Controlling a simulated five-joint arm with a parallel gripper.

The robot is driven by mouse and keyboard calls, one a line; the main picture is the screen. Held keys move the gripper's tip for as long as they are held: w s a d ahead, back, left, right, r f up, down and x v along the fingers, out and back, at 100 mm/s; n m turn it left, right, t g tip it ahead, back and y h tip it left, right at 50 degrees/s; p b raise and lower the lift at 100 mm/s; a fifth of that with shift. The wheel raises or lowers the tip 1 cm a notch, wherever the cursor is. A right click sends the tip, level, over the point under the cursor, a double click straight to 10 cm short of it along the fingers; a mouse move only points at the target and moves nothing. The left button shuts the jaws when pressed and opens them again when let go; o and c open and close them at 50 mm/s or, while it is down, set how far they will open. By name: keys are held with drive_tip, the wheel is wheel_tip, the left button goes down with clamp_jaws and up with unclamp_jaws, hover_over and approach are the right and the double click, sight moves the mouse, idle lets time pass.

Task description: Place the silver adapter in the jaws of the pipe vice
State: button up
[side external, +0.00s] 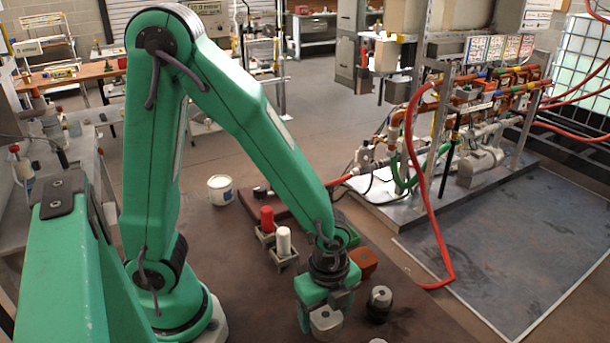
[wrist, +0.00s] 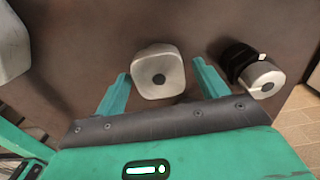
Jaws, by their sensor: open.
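A silver adapter (wrist: 172,66), a rounded block with a dark hole, sits between my gripper's two green fingers (wrist: 159,69) in the wrist view. Gaps show on both sides, so the fingers are open and apart from it. In the side view my gripper (side external: 325,300) points down over the dark surface. The silver piece (side external: 326,321) shows at its fingers, partly hidden. I cannot pick out the pipe vice or its jaws for certain in either view.
A black and silver fitting (side external: 379,300) stands close to the right, also in the wrist view (wrist: 262,79). An orange-brown block (side external: 363,263) is behind my gripper. Red (side external: 267,219) and white (side external: 283,240) cylinders stand in grey holders. A grey object (wrist: 12,45) is cut off at left.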

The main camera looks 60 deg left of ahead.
sight(327, 311)
drive_tip(key=shift+w+r, duration=0.15)
drive_tip(key=shift+r, duration=2.2)
drive_tip(key=shift+w+a+r+n, duration=0.1)
drive_tip(key=shift+a+r+n, duration=0.1)
drive_tip(key=shift+r+n, duration=0.15)
drive_tip(key=s+a+r+n+t, duration=0.1)
drive_tip(key=a+r+n+t, duration=0.1)
drive_tip(key=a+r+n, duration=0.3)
drive_tip(key=s+a+r+n+t, duration=0.1)
drive_tip(key=a+r+n+t, duration=0.2)
drive_tip(key=a+r+n, duration=0.3)
wheel_tip(327, 311, up, 4)
drive_tip(key=n, duration=0.5)
drive_tip(key=shift+s, duration=0.25)
drive_tip(key=shift+o, duration=0.4)
drive_tip(key=shift+s+a+r+n+t, duration=0.3)
drive_tip(key=shift+s+r+n, duration=0.1)
drive_tip(key=shift+n, duration=0.25)
drive_tip(key=shift+w, duration=0.1)
